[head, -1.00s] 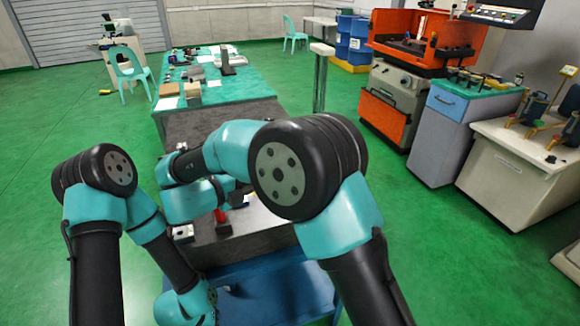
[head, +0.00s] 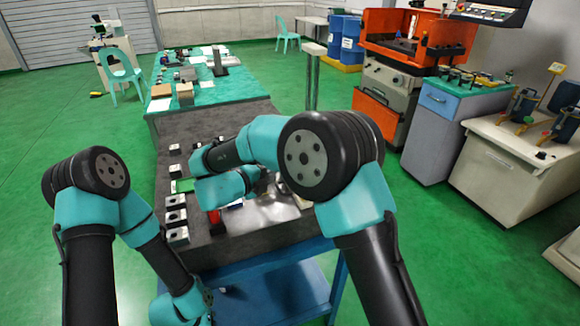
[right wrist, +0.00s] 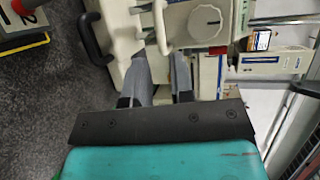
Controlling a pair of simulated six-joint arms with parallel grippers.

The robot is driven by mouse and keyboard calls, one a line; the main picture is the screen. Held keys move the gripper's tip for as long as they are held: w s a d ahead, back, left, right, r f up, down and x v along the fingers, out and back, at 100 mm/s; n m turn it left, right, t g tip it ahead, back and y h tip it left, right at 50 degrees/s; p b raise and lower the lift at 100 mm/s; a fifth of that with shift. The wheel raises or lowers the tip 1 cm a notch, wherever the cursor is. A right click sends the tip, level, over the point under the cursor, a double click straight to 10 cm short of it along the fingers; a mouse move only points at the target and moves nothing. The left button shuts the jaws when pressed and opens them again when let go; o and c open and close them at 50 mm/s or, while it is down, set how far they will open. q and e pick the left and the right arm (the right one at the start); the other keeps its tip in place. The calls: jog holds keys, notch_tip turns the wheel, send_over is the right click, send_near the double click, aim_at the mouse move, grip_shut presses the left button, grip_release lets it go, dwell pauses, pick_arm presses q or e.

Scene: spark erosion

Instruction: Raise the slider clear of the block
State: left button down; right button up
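In the right wrist view my right gripper (right wrist: 160,72) has its two grey fingers apart, pointing at a cream instrument (right wrist: 205,22) with a round dial and curved handles. A small lit display (right wrist: 262,40) and a chrome bar (right wrist: 285,20) are at its right. I cannot tell for sure which part is the slider, or whether the fingers touch it. In the head view my right arm hides the right gripper and the instrument. Several metal blocks (head: 176,217) stand on the left of the dark plate; I cannot tell which is the task's block.
The dark plate (head: 185,130) tops a blue cart (head: 275,290). A green-topped table (head: 235,91) stands behind.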

jog(key=x, duration=0.8)
jog(key=shift+w, duration=0.1)
jog(key=shift+c, duration=0.3)
grip_shut()
